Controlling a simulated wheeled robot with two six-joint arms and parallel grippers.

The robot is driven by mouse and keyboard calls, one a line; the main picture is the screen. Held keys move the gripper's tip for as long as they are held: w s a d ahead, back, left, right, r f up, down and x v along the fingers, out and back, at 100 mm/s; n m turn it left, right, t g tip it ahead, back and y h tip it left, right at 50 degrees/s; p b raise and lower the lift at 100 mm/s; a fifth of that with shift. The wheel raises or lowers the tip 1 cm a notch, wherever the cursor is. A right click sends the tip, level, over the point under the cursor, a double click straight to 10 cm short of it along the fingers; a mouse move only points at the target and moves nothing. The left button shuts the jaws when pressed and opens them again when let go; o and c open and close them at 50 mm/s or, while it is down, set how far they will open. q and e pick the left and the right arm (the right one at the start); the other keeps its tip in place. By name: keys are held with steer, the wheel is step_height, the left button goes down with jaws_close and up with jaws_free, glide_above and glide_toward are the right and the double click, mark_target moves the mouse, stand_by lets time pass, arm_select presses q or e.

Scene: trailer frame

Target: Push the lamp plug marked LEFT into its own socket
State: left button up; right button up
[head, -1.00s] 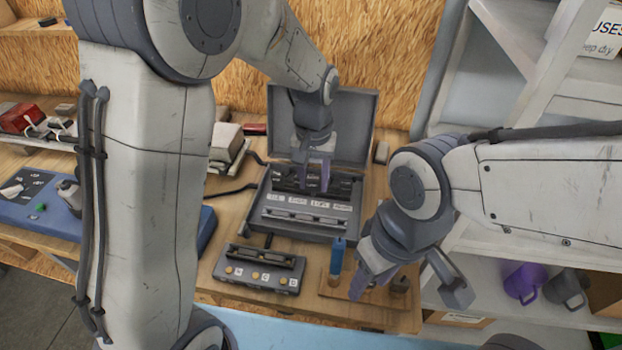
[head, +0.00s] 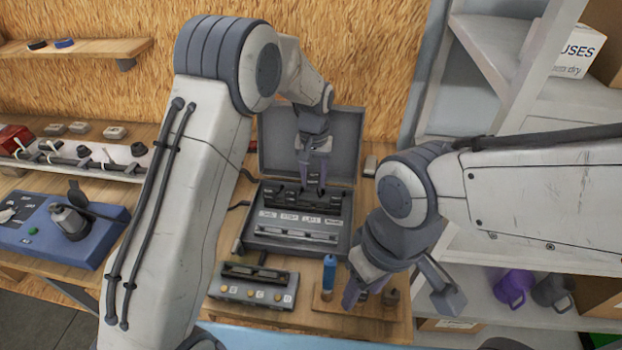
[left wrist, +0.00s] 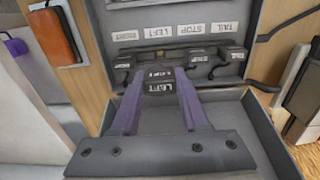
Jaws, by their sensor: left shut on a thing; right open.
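The plug marked LEFT (left wrist: 160,88) is dark, with white lettering. My left gripper (head: 314,190) is shut on it, one purple finger on each side, as the left wrist view (left wrist: 160,100) shows. The gripper is over the open grey case, at the dark socket row behind the white labels. The LEFT label (head: 311,219) also shows in the left wrist view (left wrist: 158,33), nearly in line with the held plug. The plug's front end and its socket's mouth are hidden, so I cannot tell how deep it sits. My right gripper (head: 368,292) is open, beside a blue-handled tool.
The case's raised lid (head: 275,145) stands behind the gripper. Other dark plugs (left wrist: 232,55) with cables flank the held one. A grey button box (head: 252,287) and a wooden stand with the blue-handled tool (head: 329,272) are at the front. A blue panel (head: 30,238) lies left.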

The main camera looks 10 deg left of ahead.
mark_target(314, 190)
stand_by(0.3)
arm_select(q)
steer(key=shift+f+b, duration=0.85)
steer(key=shift+f, duration=0.95)
steer(key=shift+f, duration=0.15)
steer(key=shift+f, duration=0.3)
steer(key=shift+f+b, duration=0.2)
steer(key=shift+b, duration=0.15)
steer(key=shift+f, duration=0.35)
steer(key=shift+f, duration=0.15)
steer(key=shift+f+b, duration=0.4)
steer(key=shift+f, duration=0.05)
